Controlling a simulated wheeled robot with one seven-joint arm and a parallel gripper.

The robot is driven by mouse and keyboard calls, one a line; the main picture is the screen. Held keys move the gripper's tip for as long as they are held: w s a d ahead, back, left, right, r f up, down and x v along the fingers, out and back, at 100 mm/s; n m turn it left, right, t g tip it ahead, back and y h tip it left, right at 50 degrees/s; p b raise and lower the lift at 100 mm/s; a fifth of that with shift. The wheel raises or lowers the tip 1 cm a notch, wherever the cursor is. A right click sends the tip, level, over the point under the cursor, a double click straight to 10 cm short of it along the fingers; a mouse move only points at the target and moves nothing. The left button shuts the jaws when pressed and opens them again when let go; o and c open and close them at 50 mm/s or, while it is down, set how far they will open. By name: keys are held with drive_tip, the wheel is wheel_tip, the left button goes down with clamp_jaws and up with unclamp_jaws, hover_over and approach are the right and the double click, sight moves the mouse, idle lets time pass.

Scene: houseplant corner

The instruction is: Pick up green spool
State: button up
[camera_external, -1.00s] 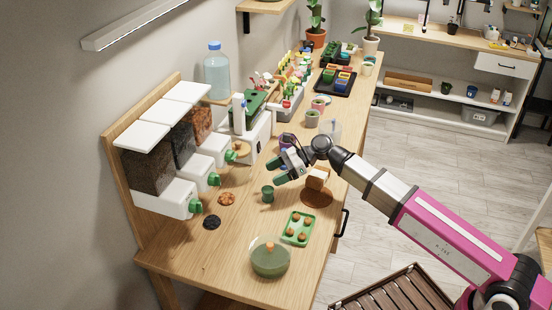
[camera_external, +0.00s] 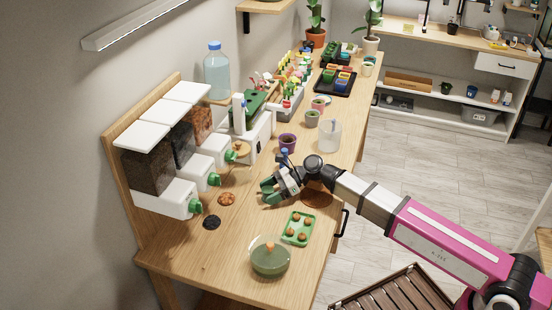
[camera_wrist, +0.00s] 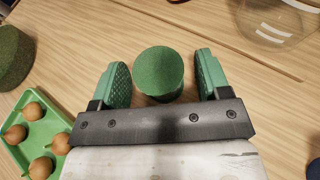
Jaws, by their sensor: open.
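The green spool (camera_wrist: 159,72) stands on the wooden table, its round green top seen from above in the wrist view. My gripper (camera_external: 269,191) is open and low over the table. In the wrist view its two green ribbed finger pads stand to the left and right of the spool, with a visible gap on each side. In the external view the fingers largely hide the spool.
A purple pot (camera_external: 287,142) and clear container (camera_external: 329,136) stand behind.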

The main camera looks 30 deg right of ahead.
drive_tip(key=shift+w+a+f, duration=0.1)
drive_tip(key=shift+a+f, duration=0.05)
drive_tip(key=shift+a, duration=0.15)
drive_tip(key=c, duration=0.9)
